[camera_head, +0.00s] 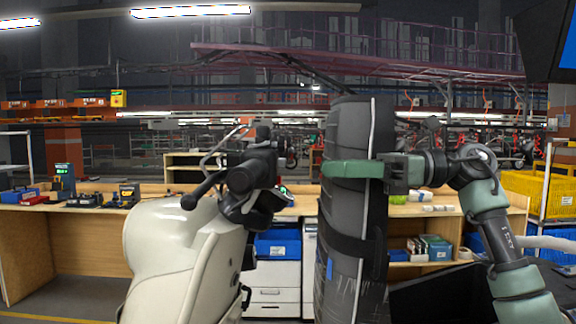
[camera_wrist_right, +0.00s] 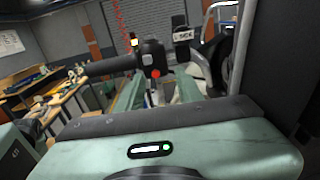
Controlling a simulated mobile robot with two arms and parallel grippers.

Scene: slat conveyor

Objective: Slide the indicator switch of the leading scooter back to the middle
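The cream scooter (camera_head: 175,250) stands left of centre in the head view. Its black handlebar and switch housing (camera_head: 250,178) face me. In the right wrist view the switch housing (camera_wrist_right: 152,58) with a red button is straight ahead, its grip (camera_wrist_right: 108,66) pointing left. The indicator switch is too small to make out. My right gripper (camera_head: 325,168) reaches in from the right, to the right of the handlebar and apart from it. In the wrist view its green fingers (camera_wrist_right: 160,88) stand apart with nothing held, short of the housing. My left gripper is out of view.
A tall dark strapped column-like thing (camera_head: 345,225) stands in the middle, beside the scooter, behind my right gripper. A wooden workbench (camera_head: 85,240) with tools runs behind. A blue bin (camera_head: 278,243) and a yellow crate (camera_head: 545,195) are farther back.

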